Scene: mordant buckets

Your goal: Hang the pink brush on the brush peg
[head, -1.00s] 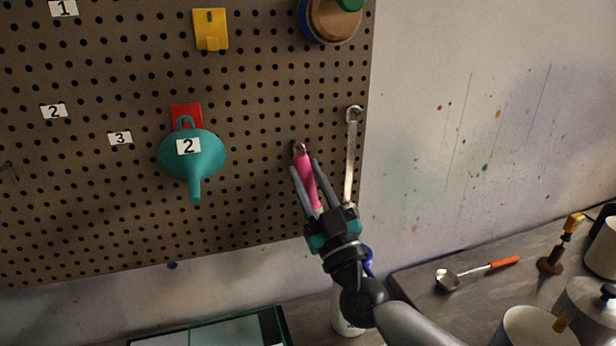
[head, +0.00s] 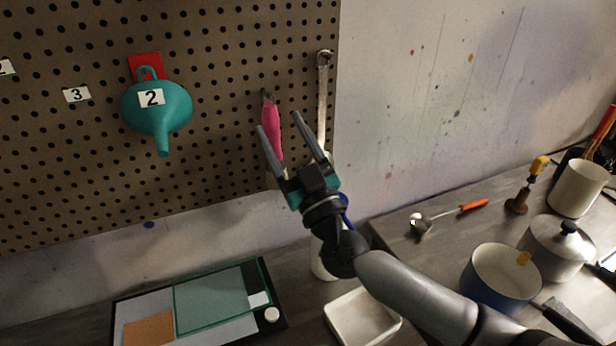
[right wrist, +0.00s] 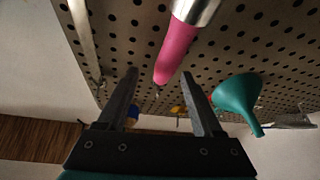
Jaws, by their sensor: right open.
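The pink brush (head: 272,128) is upright against the pegboard, its handle's upper end at a small dark peg (head: 265,93). My right gripper (head: 280,121) is open in front of it. In the head view its left finger overlaps the brush's lower left side and the other finger is well to the right. In the right wrist view the brush (right wrist: 176,50) shows its pink handle and silver ferrule above and between the spread fingertips (right wrist: 158,74), with no visible grip on it. How the handle end meets the peg is partly unclear. My left gripper is out of view.
A teal funnel (head: 157,104) hangs left of the brush, and a wrench (head: 322,100) hangs close on the right. Below are a white tray (head: 362,318), a ladle with an orange handle (head: 440,216) and pots (head: 500,275). The wall right of the board is bare.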

